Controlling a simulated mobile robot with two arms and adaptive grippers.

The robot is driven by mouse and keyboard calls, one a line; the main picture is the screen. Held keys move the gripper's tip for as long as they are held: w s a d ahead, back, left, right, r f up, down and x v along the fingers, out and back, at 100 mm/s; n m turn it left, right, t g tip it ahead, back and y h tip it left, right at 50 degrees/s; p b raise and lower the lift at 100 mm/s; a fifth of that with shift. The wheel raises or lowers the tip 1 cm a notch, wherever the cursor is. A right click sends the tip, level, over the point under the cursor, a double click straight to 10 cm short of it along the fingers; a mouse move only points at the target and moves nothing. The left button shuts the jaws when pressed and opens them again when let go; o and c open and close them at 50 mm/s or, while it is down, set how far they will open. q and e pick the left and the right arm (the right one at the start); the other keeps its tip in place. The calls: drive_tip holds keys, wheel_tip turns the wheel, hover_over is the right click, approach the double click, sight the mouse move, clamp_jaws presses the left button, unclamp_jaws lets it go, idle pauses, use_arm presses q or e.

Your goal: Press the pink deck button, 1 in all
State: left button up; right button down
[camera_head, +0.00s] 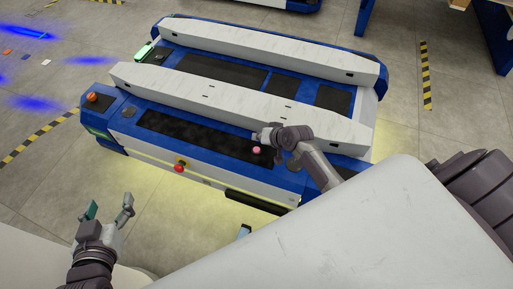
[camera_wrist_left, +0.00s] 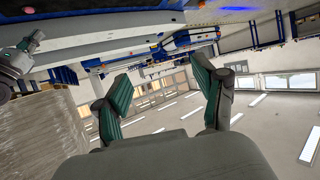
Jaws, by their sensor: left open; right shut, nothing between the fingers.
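The pink deck button (camera_head: 256,150) is a small round knob on the near deck of the blue and white lift cart (camera_head: 230,97). My right gripper (camera_head: 262,137) is shut and empty, just above and beside the pink button in the head view. I cannot tell whether it touches the button. My left gripper (camera_head: 111,206) is open and empty, off the cart at the lower left, over the floor. Its two green-padded fingers stand apart in the left wrist view (camera_wrist_left: 162,88).
A red knob (camera_head: 179,168) sits on the cart's near side, and an orange knob (camera_head: 92,97) on its left corner. A green light (camera_head: 144,50) is at the far left end. Long white beams (camera_head: 240,105) run along the deck. Open floor (camera_head: 45,190) lies to the left.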

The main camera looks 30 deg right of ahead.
use_arm(q)
drive_tip(key=shift+s+a+f+g+y, duration=0.2)
drive_tip(key=shift+s+f+g, duration=0.15)
drive_tip(key=shift+f, duration=0.15)
drive_tip(key=shift+s+a+f+g+y, duration=0.1)
drive_tip(key=shift+s+a+f+g, duration=0.05)
drive_tip(key=shift+s+f+g, duration=0.25)
